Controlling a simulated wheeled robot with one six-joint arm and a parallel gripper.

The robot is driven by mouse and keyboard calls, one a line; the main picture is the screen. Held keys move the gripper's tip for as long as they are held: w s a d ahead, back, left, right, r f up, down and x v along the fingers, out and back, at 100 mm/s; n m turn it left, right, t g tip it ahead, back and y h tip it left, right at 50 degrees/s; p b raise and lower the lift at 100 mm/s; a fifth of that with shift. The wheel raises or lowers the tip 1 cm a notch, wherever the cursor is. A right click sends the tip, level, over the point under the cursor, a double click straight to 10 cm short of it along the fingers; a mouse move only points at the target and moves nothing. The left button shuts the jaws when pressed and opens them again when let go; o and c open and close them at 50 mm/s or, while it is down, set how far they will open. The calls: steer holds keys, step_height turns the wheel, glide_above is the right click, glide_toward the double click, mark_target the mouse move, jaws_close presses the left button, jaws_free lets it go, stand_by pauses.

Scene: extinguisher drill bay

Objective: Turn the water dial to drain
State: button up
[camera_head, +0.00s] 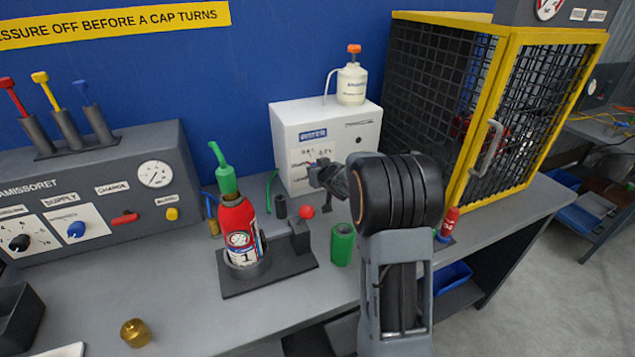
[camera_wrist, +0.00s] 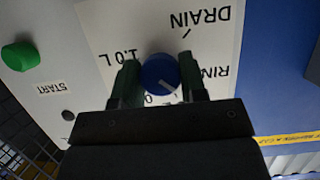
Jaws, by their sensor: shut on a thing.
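The water dial (camera_wrist: 160,72) is a round blue knob on the white panel (camera_wrist: 105,25) in the wrist view. It sits between the two fingers of my gripper (camera_wrist: 159,78), which is shut on it. A white mark shows on the dial's lower side in the picture, away from the upside-down word DRAIN (camera_wrist: 200,18). The label 1.0 L is at the left, and another label at the right is partly covered by a finger. In the head view, my gripper (camera_head: 319,174) is at the front of the white box (camera_head: 362,120); the dial is mostly hidden there.
A green button (camera_wrist: 19,55) marked START is left of the dial. A red extinguisher (camera_head: 238,220) stands in a holder on the bench, left of my arm. A green cylinder (camera_head: 342,245) stands close to my arm. A yellow-framed cage (camera_head: 500,110) is at the right.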

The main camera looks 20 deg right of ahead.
steer(key=f+n+h+b, duration=0.1)
steer(key=n+b, duration=0.1)
steer(key=b, duration=0.4)
steer(key=shift+f, duration=0.15)
steer(key=n+h+b, duration=0.1)
steer(key=b, duration=0.2)
steer(key=n+h+b, duration=0.1)
steer(key=b, duration=0.3)
steer(key=shift+r, duration=0.4)
steer(key=n+h+b, duration=0.1)
steer(key=b, duration=0.6)
steer(key=shift+a+f+n+t, duration=0.1)
steer(key=shift+n+t, duration=0.2)
steer(key=shift+t, duration=0.1)
steer(key=n+b, duration=0.1)
steer(key=b, duration=0.2)
steer(key=shift+r+n+h+b, duration=0.2)
steer(key=shift+n+h+b, duration=0.1)
steer(key=shift+b, duration=0.55)
steer(key=shift+r, duration=0.1)
steer(key=o, duration=0.9)
